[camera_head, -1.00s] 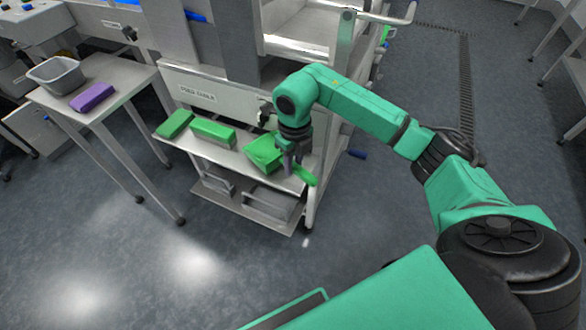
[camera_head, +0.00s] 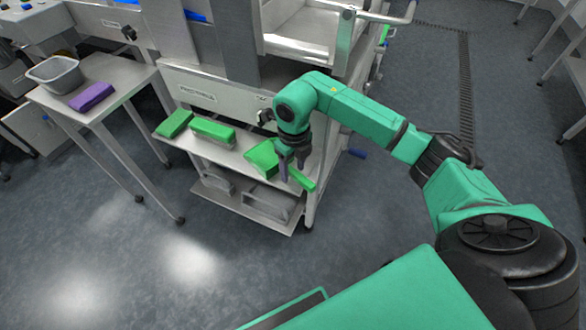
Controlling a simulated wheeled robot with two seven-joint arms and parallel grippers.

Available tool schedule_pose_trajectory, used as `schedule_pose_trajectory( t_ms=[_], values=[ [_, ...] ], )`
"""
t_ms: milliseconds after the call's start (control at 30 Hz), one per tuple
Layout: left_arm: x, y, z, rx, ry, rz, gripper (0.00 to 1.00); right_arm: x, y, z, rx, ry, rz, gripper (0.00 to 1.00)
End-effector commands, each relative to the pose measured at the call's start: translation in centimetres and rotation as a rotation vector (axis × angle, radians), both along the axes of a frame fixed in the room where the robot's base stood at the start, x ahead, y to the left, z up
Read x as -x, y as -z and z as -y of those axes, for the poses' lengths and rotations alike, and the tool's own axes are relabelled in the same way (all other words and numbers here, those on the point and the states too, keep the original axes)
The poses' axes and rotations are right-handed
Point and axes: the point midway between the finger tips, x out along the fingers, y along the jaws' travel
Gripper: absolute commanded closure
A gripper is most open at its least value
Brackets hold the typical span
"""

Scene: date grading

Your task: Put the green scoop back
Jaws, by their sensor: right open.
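The green scoop (camera_head: 262,158) lies on the right end of the metal shelf (camera_head: 236,165), its handle (camera_head: 302,181) pointing toward the front right edge. My right gripper (camera_head: 291,172) is open, with its fingers pointing down over the scoop between its bowl and handle. The gripper hides the part of the scoop where bowl and handle meet. I cannot tell whether the fingers touch the scoop. My left gripper is not in view.
A green block-like item (camera_head: 175,123) and a green brush (camera_head: 213,132) lie left of the scoop on the same shelf. A side table (camera_head: 117,78) at the left holds a grey bin (camera_head: 55,73) and a purple item (camera_head: 92,97). Open floor lies in front.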

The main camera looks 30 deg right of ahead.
Motion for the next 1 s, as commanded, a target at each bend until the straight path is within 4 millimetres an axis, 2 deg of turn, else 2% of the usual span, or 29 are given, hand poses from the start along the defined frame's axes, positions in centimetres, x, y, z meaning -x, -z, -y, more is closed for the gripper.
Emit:
schedule_pose_trajectory(
  t_ms=[67,300,400,533,1000],
  values=[
    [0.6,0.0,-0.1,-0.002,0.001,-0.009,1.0,-0.1,-1.9,0.0,0.001,0.0,0.008,0.43],
    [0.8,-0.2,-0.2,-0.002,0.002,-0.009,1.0,0.0,-8.5,0.1,0.001,0.0,0.007,0.43],
    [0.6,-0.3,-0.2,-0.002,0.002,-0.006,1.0,0.0,-10.3,0.0,0.0,0.0,0.006,0.43],
    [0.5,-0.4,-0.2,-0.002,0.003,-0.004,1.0,0.1,-11.3,0.1,0.0,0.0,0.002,0.43],
    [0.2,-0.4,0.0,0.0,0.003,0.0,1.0,0.1,-11.2,0.1,0.0,0.0,0.002,0.43]
  ],
)
